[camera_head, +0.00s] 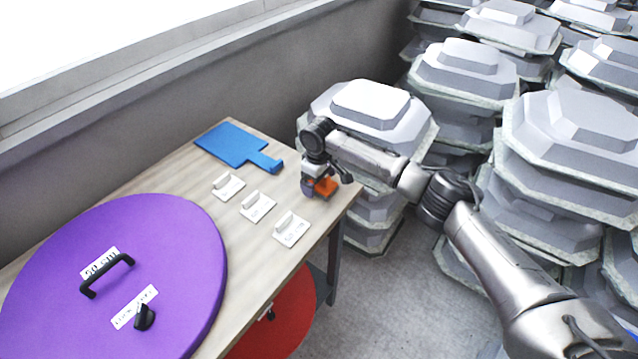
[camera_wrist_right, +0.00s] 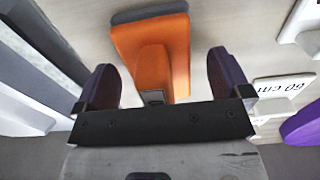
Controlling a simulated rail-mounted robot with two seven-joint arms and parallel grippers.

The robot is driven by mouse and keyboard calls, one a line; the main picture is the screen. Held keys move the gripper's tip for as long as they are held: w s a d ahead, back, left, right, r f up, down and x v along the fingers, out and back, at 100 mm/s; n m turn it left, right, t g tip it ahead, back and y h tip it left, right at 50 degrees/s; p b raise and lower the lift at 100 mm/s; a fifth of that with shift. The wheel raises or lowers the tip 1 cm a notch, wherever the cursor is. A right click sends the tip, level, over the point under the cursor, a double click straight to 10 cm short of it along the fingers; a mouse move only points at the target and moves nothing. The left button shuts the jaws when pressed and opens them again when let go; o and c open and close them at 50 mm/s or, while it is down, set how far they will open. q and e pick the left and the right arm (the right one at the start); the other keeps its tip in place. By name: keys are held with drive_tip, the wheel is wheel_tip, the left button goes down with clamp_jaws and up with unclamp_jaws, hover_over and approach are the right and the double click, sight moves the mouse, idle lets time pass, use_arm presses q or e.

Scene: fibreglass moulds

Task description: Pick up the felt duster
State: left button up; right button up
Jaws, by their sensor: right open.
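The felt duster, an orange block with a raised orange grip, lies on the wooden table near its right end. In the head view the duster (camera_head: 326,186) is partly hidden by my right gripper (camera_head: 314,184). In the right wrist view the duster (camera_wrist_right: 150,45) shows with its grip between the two dark purple fingers of my right gripper (camera_wrist_right: 163,72). The fingers are apart, one on each side of the grip, with gaps on both sides. I cannot tell how far above the table the fingertips are. My left gripper is not in view.
On the wooden table (camera_head: 180,178) lie a blue paddle-shaped board (camera_head: 232,144), several small white labelled blocks (camera_head: 257,205) and a large purple disc (camera_head: 150,250). A red disc (camera_head: 285,318) is below. Stacked grey moulds (camera_head: 372,105) stand close to the table's right end.

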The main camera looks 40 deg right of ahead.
drive_tip(key=shift+f, duration=0.25)
drive_tip(key=c, duration=1.1)
